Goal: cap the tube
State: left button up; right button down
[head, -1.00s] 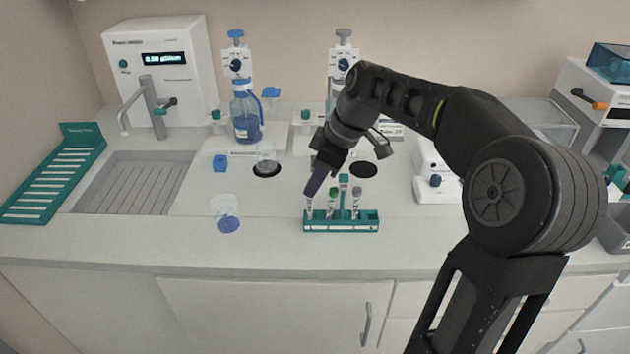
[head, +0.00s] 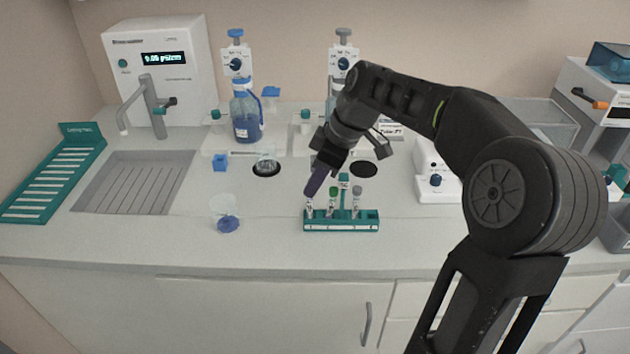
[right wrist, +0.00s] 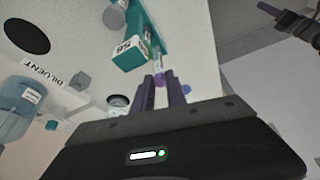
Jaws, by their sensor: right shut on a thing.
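My right gripper (head: 308,194) points down over the left end of the teal tube rack (head: 341,227). Its purple fingers are shut on a small lilac cap (right wrist: 160,80), which the fingers partly hide. The cap is at the top of a clear tube (right wrist: 158,65) standing in the rack; I cannot tell how firmly it is seated. A green-capped tube (head: 333,193) and a grey-capped tube (head: 357,191) stand farther right in the rack. In the right wrist view, what looks like my left gripper (right wrist: 268,9) is at the top right, its opening unclear.
A blue bottle (head: 247,120) and dispensers stand at the back. The sink (head: 135,182) is left. Counter in front is clear.

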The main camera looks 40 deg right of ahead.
jog(key=shift+f, duration=0.2)
jog(key=c, duration=1.3)
grip_release()
jog(key=shift+r, duration=0.1)
jog(key=v, duration=0.7)
jog(key=shift+s+d+r, duration=0.1)
jog(key=shift+s+r, duration=0.05)
jog(key=shift+r, duration=0.15)
